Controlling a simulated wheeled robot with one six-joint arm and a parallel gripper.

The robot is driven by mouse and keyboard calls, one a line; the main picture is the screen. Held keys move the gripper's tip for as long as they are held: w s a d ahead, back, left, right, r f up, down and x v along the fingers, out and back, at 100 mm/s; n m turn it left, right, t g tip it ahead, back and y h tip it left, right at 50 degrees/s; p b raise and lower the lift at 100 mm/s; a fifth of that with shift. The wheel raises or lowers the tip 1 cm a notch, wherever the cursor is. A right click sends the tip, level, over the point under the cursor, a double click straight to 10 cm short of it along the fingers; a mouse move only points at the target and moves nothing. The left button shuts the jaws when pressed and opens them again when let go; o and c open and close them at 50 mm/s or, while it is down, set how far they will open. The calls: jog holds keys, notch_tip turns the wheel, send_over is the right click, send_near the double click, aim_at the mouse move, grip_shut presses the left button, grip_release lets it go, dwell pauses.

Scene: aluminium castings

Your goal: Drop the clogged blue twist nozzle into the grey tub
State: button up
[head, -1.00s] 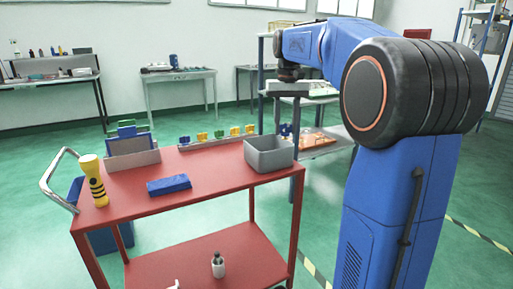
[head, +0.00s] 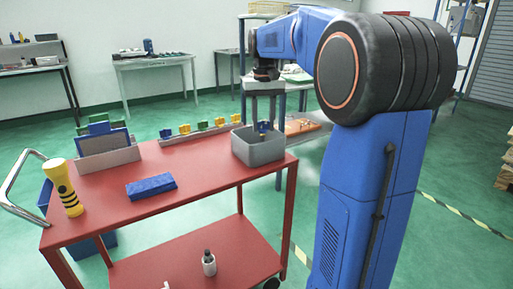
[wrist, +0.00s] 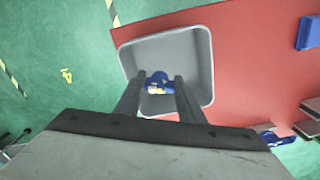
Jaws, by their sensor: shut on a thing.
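The grey tub (head: 262,153) stands at the right end of the red cart top, and its open inside shows in the wrist view (wrist: 195,45). My gripper (head: 264,122) points down over the tub, with its fingertips at about rim height or just inside. It is shut on the blue twist nozzle (wrist: 160,76), which also shows between the fingertips in the head view (head: 264,127). In the wrist view the nozzle lies within the tub's outline. A pale, tan patch shows on it. The tub's floor looks bare where visible.
On the red cart (head: 200,180) are a blue block (head: 151,186), a yellow torch (head: 65,188), a bin with a blue panel (head: 105,150) and a rail of coloured nozzles (head: 205,130). A small bottle (head: 209,263) stands on the lower shelf.

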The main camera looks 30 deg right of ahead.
jog(key=shift+f, duration=0.45)
jog(key=o, duration=1.1)
jog(key=shift+r, duration=0.1)
notch_tip(320, 180, up, 17)
jog(key=shift+r, duration=0.1)
jog(key=shift+s, duration=0.1)
